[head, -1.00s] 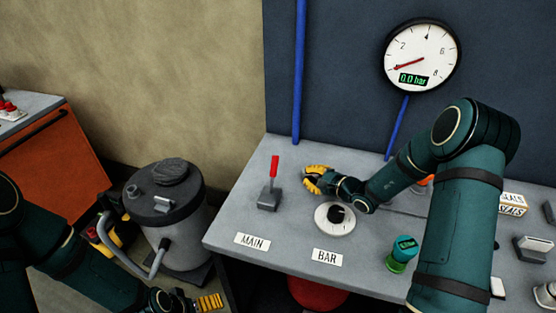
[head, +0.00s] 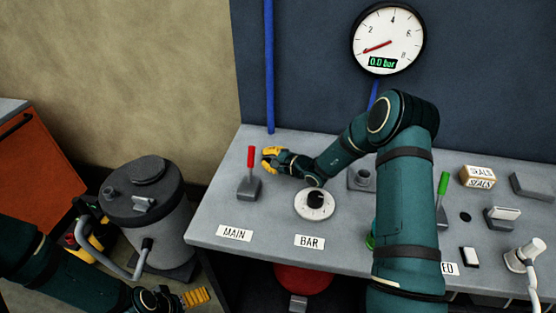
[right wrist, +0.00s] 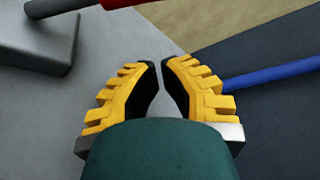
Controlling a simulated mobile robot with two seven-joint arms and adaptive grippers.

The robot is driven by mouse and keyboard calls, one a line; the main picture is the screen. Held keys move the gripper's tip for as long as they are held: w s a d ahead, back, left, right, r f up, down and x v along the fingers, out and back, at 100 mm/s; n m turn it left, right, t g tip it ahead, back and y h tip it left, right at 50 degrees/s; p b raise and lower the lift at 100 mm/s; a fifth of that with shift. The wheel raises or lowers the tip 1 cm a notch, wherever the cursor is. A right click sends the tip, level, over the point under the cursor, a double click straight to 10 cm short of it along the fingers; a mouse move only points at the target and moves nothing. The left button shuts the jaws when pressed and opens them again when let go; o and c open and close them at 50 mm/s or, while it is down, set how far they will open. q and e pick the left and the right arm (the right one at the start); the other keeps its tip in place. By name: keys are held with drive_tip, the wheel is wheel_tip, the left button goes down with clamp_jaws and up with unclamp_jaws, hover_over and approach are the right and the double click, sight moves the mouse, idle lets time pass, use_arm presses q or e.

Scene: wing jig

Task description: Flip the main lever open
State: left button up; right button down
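The main lever (head: 250,160) has a red handle and stands upright on a grey base above the MAIN label (head: 234,233). In the right wrist view, part of its red handle (right wrist: 120,3) and dark stem show at the top edge, with the grey base (right wrist: 38,42) at the upper left. My right gripper (head: 268,158) is just right of the red handle, apart from it. In the right wrist view its yellow fingers (right wrist: 172,75) have a narrow gap with nothing between them. My left gripper (head: 205,297) is low at the left, off the bench; its opening is unclear.
A white BAR dial (head: 314,204) lies under my right forearm. A gauge (head: 388,40) on the wall reads 0.0 bar. A green-handled lever (head: 442,186) and a SEALS box (head: 478,177) are at right. A grey vacuum drum (head: 150,215) stands left of the bench.

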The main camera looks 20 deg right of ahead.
sight(251, 163)
drive_tip(key=shift+w+a+f, duration=0.15)
drive_tip(key=shift+w+a, duration=0.2)
drive_tip(key=shift+w, duration=0.25)
drive_tip(key=shift+s+a+r, duration=0.1)
drive_tip(key=shift+a+r, duration=0.1)
drive_tip(key=shift+a, duration=0.1)
drive_tip(key=shift+s+a+r+p, duration=0.45)
drive_tip(key=shift+s+a+r, duration=0.3)
drive_tip(key=shift+s+a, duration=0.25)
